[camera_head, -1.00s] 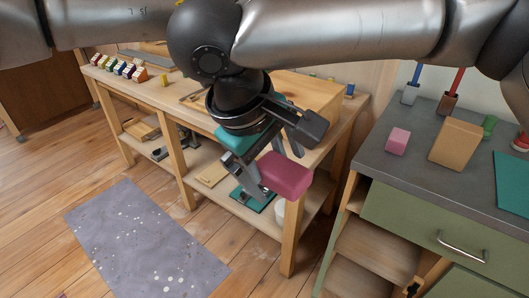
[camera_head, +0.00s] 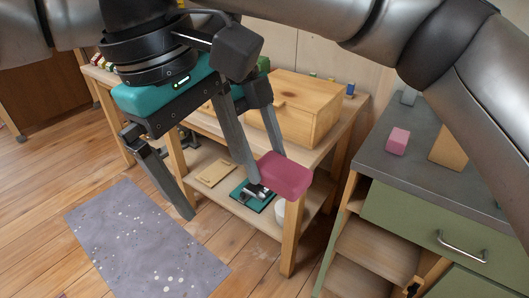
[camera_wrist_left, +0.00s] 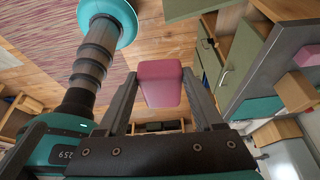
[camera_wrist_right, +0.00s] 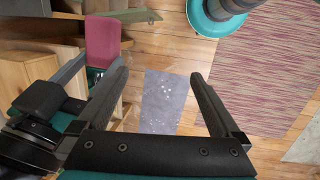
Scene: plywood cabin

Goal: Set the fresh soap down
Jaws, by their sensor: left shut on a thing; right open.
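The fresh soap appears to be the deep pink block (camera_head: 285,176), held in the air in front of the workbench. My left gripper (camera_head: 272,168) is shut on it, partly hidden behind my right gripper. In the left wrist view the soap (camera_wrist_left: 160,84) sits between both fingers (camera_wrist_left: 160,90). My right gripper (camera_head: 220,200) is open and empty, left of the soap and nearer the head camera. In the right wrist view its fingers (camera_wrist_right: 160,75) are wide apart, with the soap (camera_wrist_right: 102,42) beyond the left finger. A smaller, lighter pink block (camera_head: 398,140) lies on the grey counter.
The grey counter (camera_head: 400,170) stands at right, above green drawers (camera_head: 430,225), with a tan block (camera_head: 447,152) partly hidden by my arm. A wooden box (camera_head: 305,105) stands on the workbench. A teal mat (camera_head: 240,190) lies on its lower shelf. A speckled grey rug (camera_head: 140,240) covers the floor.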

